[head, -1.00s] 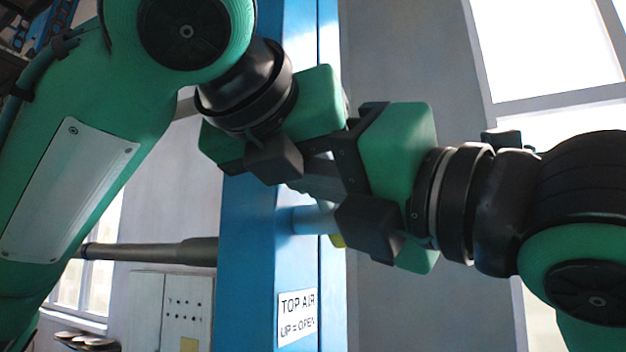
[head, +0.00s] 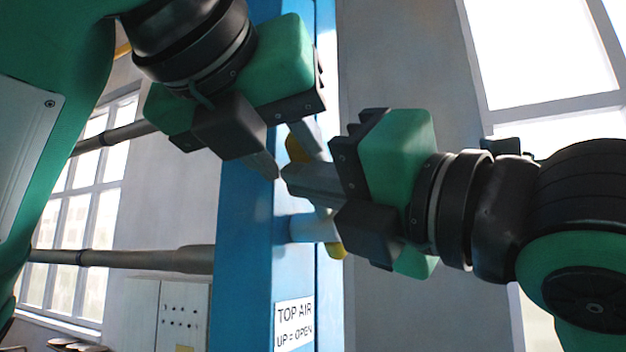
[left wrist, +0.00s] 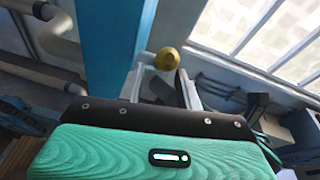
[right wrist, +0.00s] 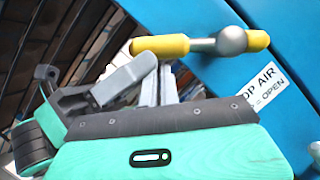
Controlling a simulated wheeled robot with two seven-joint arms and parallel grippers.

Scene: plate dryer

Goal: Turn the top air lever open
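The top air lever's yellow handle (head: 335,250) rises past a grey metal hub (head: 312,228) on the blue column, tilting left at its upper end. My left gripper (head: 284,158) is open, with the upper yellow end (head: 296,150) between its fingertips. The left wrist view shows this round yellow end (left wrist: 167,59) between or just beyond the fingertips (left wrist: 164,76); contact is unclear. My right gripper (head: 288,178) points left across the front of the lever and hides its middle. In the right wrist view its fingers (right wrist: 160,72) look together, just below the yellow handle (right wrist: 160,46).
The blue column (head: 245,245) bears a "TOP AIR UP = OPEN" sign (head: 294,322) below the lever. Grey pipes (head: 120,257) run left from it. The two grippers are very close together. The wall right of the column is clear below my right arm.

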